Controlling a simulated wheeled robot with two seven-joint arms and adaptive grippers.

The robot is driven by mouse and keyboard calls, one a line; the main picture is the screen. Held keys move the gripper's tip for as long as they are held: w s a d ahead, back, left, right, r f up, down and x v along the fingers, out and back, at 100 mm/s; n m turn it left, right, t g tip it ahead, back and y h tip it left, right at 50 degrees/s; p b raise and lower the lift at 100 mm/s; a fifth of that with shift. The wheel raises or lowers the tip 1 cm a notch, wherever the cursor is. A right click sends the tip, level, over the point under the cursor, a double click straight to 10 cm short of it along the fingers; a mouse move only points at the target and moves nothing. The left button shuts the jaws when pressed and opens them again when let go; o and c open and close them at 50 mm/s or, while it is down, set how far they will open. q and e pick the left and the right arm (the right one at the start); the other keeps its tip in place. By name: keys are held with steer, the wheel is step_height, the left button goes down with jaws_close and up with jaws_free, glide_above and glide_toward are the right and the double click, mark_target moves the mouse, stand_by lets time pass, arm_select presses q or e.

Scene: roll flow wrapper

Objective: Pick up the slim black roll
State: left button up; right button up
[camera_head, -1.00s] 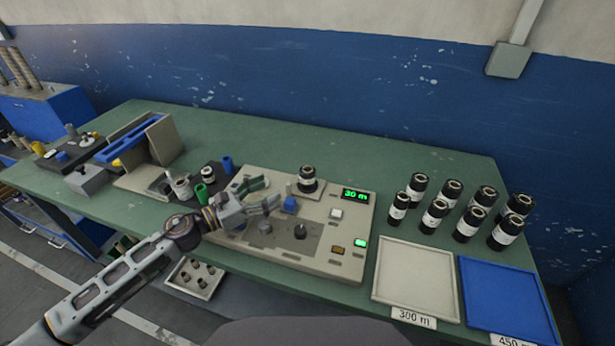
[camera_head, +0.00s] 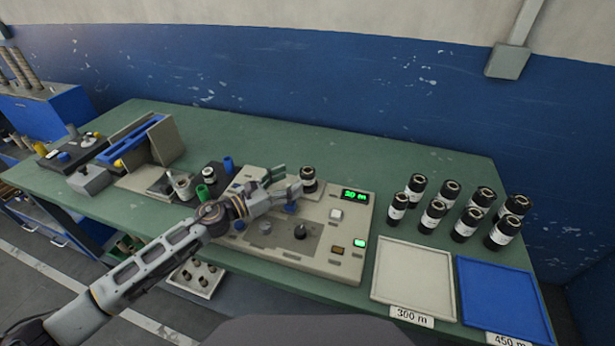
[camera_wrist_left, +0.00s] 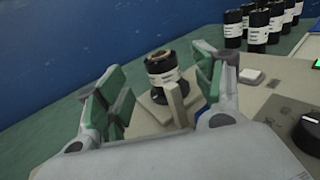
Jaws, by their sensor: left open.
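A black roll (camera_head: 308,179) with a white label stands upright on the beige machine (camera_head: 345,262), beside its green display. My left gripper (camera_head: 287,182) is open and empty, just left of this roll and above the machine. In the left wrist view the roll (camera_wrist_left: 163,72) shows upright beyond the gap between the green-padded fingers of the gripper (camera_wrist_left: 160,88), nearer the right finger. The fingers appear apart from it. A small beige post (camera_wrist_left: 177,103) stands in front of the roll and hides a little of its base. My right gripper is out of view.
Several black rolls (camera_head: 437,212) stand at the right of the green table (camera_head: 290,140). A white tray (camera_head: 413,275) labelled 300 m and a blue tray (camera_head: 505,300) labelled 450 m lie in front.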

mark_target(301, 175)
arm_select(q)
steer(key=shift+w+d, duration=0.15)
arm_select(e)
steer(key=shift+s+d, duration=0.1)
arm_select(q)
steer(key=shift+d, duration=0.15)
steer(key=shift+w+d, duration=0.15)
steer(key=shift+w, duration=0.05)
steer(key=shift+w+d, duration=0.4)
steer(key=shift+d, duration=0.15)
steer(key=shift+p+x, duration=0.35)
steer(key=shift+x, duration=1.4)
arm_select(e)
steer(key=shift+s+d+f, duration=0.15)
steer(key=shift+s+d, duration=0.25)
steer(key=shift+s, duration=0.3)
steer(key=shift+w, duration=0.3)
arm_select(q)
steer(key=c, duration=1.1)
steer(key=shift+c, duration=0.2)
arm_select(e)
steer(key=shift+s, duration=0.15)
